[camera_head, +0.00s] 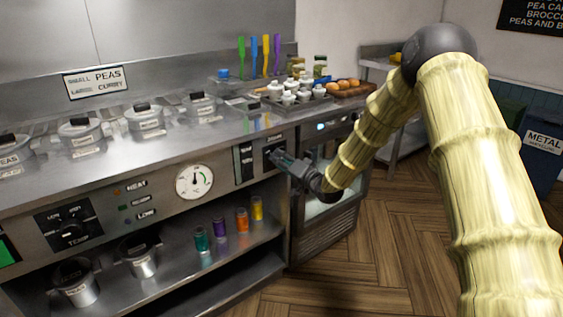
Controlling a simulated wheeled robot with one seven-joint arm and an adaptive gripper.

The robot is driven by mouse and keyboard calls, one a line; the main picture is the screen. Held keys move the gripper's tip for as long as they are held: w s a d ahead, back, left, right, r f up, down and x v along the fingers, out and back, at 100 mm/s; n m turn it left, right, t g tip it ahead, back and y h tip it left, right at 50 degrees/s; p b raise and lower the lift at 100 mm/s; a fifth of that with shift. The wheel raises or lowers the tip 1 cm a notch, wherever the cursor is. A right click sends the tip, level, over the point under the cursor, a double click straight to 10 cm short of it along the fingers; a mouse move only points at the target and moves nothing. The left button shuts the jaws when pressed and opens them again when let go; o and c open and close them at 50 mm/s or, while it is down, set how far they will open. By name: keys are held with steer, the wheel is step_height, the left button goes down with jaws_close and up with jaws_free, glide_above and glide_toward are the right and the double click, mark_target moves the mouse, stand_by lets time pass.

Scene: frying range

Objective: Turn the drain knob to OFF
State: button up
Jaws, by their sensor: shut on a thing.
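My gripper (278,157) reaches in from the right to a dark control plate (270,147) on the front of the steel range. Its fingers are shut at the plate, on what appears to be the drain knob. The fingers cover the knob, so its pointer and the ON and OFF marks cannot be read.
A dark switch panel (244,162) and a round gauge (194,182) sit left of the gripper. The TEMP knob (72,232) is farther left. Lidded pots (145,118) line the counter; colored cups (241,221) stand on the shelf below. The floor at right is clear.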

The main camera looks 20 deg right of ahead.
steer(key=n, duration=1.3)
steer(key=shift+n+h, duration=0.4)
steer(key=shift+n, duration=1.7)
steer(key=o, duration=1)
steer(key=shift+a, duration=0.1)
steer(key=shift+s, duration=0.15)
